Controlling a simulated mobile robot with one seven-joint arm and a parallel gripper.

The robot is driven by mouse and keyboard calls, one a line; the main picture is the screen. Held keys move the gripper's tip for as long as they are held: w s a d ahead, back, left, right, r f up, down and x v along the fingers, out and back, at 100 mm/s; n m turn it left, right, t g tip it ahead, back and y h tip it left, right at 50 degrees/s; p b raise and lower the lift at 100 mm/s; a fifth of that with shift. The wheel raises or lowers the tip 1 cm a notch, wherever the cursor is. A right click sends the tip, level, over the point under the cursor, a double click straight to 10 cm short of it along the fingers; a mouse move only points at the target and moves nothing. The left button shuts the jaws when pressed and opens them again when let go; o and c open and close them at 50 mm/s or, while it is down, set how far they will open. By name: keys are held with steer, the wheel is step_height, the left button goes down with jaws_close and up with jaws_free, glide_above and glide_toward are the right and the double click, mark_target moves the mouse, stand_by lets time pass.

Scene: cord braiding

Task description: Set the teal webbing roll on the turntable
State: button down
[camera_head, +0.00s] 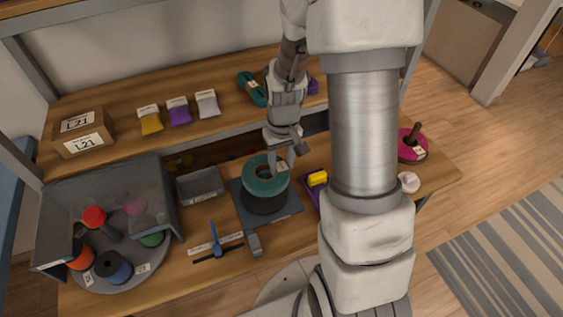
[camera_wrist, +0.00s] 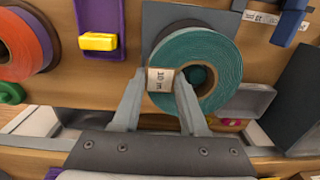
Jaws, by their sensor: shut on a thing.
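The teal webbing roll (camera_head: 258,185) is a thick ring with a pale label. It appears above or on a dark round piece (camera_head: 266,205) on a grey square plate; I cannot tell whether they touch.
The grey housing (camera_head: 165,195) walls in the turntable's back and sides. A grey bin (camera_head: 200,186) and a blue-handled tool (camera_head: 215,240) lie between it and the roll. A purple tray with a yellow block (camera_head: 317,179) is to the right. A shelf runs above.

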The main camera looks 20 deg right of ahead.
steer(key=shift+f+b, duration=2.3)
steer(key=shift+f, duration=0.5)
stand_by(0.4)
stand_by(0.3)
steer(key=shift+c, duration=1.8)
jaws_free()
steer(key=shift+c, duration=0.8)
steer(key=shift+o, duration=1.3)
steer(key=shift+a, duration=0.1)
steer(key=shift+r, duration=0.1)
